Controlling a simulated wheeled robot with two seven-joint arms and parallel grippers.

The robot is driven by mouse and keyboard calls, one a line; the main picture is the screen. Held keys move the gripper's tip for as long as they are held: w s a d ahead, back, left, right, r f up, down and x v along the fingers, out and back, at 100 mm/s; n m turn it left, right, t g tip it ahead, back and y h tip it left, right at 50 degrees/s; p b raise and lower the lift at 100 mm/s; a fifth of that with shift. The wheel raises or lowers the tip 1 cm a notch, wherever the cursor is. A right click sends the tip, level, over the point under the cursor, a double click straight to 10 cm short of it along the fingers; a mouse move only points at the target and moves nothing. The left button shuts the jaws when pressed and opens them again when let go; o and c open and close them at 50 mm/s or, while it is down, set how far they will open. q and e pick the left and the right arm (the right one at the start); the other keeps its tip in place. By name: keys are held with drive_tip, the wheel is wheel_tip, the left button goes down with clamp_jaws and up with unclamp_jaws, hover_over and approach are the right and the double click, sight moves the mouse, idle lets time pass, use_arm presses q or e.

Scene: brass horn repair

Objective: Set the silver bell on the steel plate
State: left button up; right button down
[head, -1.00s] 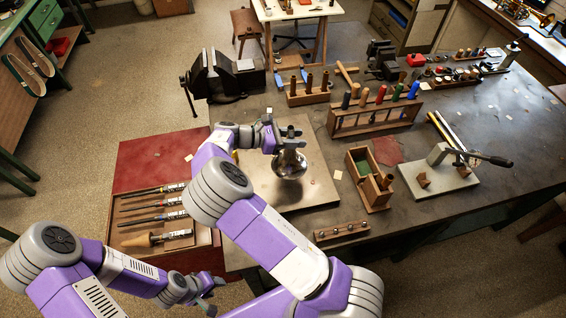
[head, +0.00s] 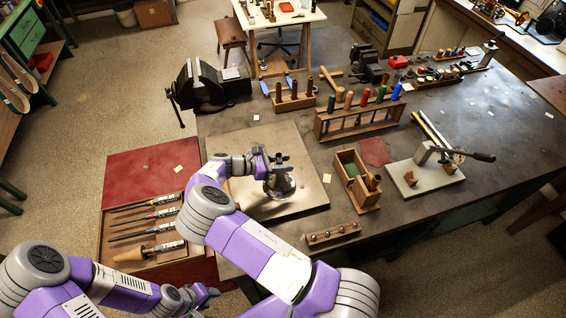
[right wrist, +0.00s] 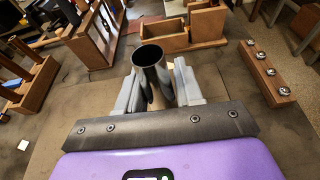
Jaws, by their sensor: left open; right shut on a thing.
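The silver bell (head: 281,186) is held over or on the steel plate (head: 257,142), near the plate's middle right. I cannot tell whether its lower rim touches the plate. My right gripper (head: 277,167) is shut on its narrow upper tube. In the right wrist view, the open end of the silver tube (right wrist: 152,57) stands up between the grey fingers of this gripper (right wrist: 161,88); the flare below is hidden. My left gripper (head: 203,294) is open and empty, low at the left, in front of the bench.
A tool tray (head: 110,238) on a red mat (head: 140,166) lies left of the plate. A wooden box (head: 370,196) and a small block with studs (head: 333,234) are to its right. Handle racks (head: 325,122) and a black vise (head: 212,88) stand behind.

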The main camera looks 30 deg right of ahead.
drive_tip(key=c, duration=0.7)
unclamp_jaws()
drive_tip(key=shift+c, duration=0.2)
drive_tip(key=shift+r, duration=0.1)
drive_tip(key=b+v, duration=0.1)
drive_tip(key=v, duration=1.1)
drive_tip(key=shift+b, duration=0.35)
drive_tip(key=shift+w, duration=0.1)
